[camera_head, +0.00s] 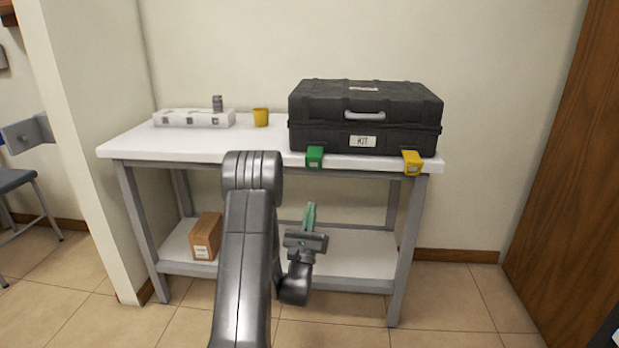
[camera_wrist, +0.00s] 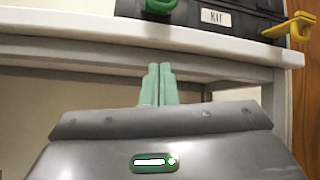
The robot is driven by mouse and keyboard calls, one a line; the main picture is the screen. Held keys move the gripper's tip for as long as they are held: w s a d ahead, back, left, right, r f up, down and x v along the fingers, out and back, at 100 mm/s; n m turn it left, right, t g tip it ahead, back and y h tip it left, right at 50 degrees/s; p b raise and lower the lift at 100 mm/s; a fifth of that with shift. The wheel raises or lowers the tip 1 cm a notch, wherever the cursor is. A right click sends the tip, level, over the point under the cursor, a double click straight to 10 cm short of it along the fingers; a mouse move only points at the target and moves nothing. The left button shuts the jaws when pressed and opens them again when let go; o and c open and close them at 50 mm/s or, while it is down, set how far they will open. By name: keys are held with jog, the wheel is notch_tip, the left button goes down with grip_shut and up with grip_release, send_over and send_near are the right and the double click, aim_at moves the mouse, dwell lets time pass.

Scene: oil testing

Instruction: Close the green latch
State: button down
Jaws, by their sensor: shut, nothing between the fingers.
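The black case (camera_head: 365,112) marked KIT sits shut on the right part of the white table. The green latch (camera_head: 314,157) is at the lower front left of the case, at the table's front edge. In the wrist view the green latch (camera_wrist: 160,7) is cut off by the top edge. A yellow latch (camera_head: 412,162) hangs at the case's front right and shows in the wrist view (camera_wrist: 288,27), sticking out. My gripper (camera_head: 310,209) has green fingers, shut and empty, in front of and below the tabletop edge, beneath the green latch. The fingertips (camera_wrist: 160,68) point toward the table.
A white rack (camera_head: 193,119) with a grey cylinder (camera_head: 217,103) and a yellow cup (camera_head: 261,117) stand on the left half of the tabletop. A cardboard box (camera_head: 205,237) is on the lower shelf. The table edge (camera_wrist: 150,40) overhangs above my fingers. A wooden door (camera_head: 570,170) is at right.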

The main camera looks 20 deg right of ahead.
aim_at(315, 158)
jog(key=w+d+r+b, duration=0.2)
jog(key=w+r, duration=0.1)
jog(key=r, duration=0.5)
jog(key=shift+w+r+b, duration=0.25)
jog(key=shift+w+b, duration=0.05)
jog(key=shift+a+r, duration=0.1)
dwell(0.5)
jog(key=shift+s+a+r+g+y+p, duration=0.1)
jog(key=shift+s+r+g+y+p, duration=0.1)
jog(key=shift+g+y+p, duration=0.45)
